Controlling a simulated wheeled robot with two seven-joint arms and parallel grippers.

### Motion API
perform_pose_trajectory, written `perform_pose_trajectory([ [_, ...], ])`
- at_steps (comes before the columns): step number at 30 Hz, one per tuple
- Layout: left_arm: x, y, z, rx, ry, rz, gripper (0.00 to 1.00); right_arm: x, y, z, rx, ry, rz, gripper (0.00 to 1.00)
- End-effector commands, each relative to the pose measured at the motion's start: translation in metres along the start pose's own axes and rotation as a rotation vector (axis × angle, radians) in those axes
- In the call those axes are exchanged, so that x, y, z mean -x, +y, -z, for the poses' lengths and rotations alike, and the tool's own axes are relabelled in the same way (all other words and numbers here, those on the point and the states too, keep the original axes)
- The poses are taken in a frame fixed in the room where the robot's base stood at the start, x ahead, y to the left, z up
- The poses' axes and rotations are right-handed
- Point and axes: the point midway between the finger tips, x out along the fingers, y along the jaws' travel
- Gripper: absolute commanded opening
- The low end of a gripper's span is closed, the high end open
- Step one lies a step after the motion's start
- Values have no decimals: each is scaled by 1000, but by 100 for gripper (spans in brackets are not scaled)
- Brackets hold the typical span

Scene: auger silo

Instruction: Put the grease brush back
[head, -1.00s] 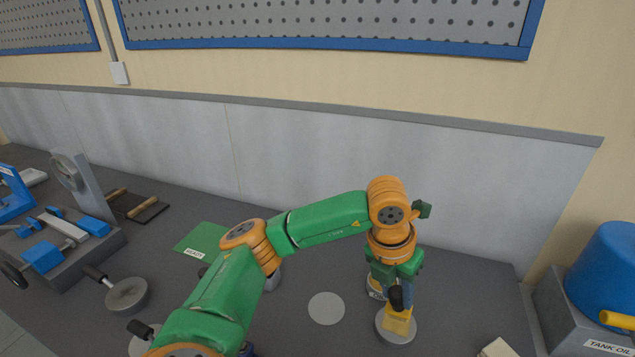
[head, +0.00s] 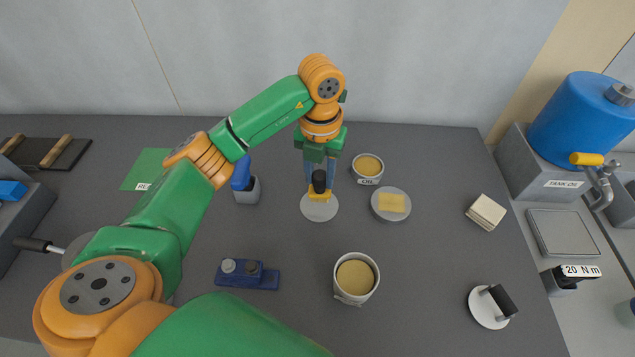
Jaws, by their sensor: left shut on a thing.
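My left gripper (head: 320,180) points down at the table's middle, shut on a small tool with a black knob-like handle and a yellow lower end (head: 319,195), which looks like the grease brush. The brush is upright over a plain round grey disc (head: 319,212); I cannot tell whether it touches it. To the right lies a similar disc (head: 380,212) bearing a yellow square patch. A small labelled cup (head: 367,180) with tan contents stands behind that disc. A larger pot (head: 350,298) with tan contents stands nearer. My right gripper is not in view.
A blue-handled item stands in a grey holder (head: 246,192) left of the gripper. A dark blue block (head: 262,280) lies in front. Pale pads (head: 487,212) and a black-handled disc (head: 488,310) lie right. A blue tank (head: 583,125) stands far right. The table between is clear.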

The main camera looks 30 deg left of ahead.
Motion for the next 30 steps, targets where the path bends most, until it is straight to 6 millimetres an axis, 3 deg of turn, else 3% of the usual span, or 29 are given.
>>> perform_pose_trajectory([
  [6, -29, 6, -7, -2, 4, -2, 0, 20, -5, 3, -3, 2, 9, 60],
  [9, -39, 6, -8, -3, -1, -1, 0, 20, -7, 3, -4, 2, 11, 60],
  [18, -45, 5, -8, -3, -4, 0, 0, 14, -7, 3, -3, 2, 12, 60],
  [19, -44, 5, -8, -3, -4, 0, 45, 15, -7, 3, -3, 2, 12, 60],
  [21, -43, 5, -8, -3, -4, 0, 63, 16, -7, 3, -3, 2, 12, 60],
  [30, -42, 5, -8, -3, -4, 0, 66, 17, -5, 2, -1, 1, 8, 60],
])
